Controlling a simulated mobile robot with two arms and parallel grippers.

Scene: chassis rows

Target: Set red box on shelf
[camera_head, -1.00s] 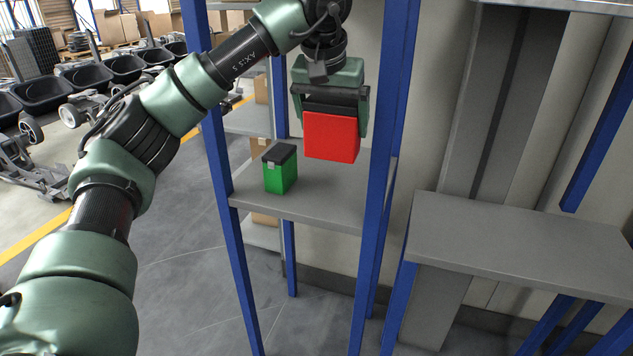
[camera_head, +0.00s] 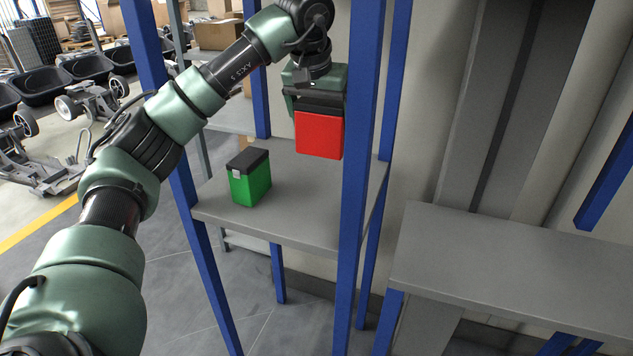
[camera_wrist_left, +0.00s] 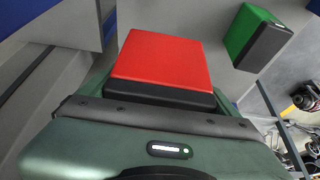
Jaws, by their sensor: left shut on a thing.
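The red box (camera_head: 319,135) with a black top hangs upright in my left gripper (camera_head: 316,104), over the back right part of the grey shelf (camera_head: 300,215). I cannot tell whether its bottom touches the shelf or is slightly above it. A green box (camera_head: 250,184) with a black lid stands on the same shelf, to the left of the red box and apart from it. The left wrist view shows the red box (camera_wrist_left: 161,61) just beyond the gripper body, with the green box (camera_wrist_left: 255,37) at the upper right. My right gripper is out of view.
Blue posts (camera_head: 358,165) frame the shelf, one close to the right of the red box. A separate lower grey shelf (camera_head: 520,265) at right is empty. Carts with black tubs (camera_head: 92,66) stand at the far left.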

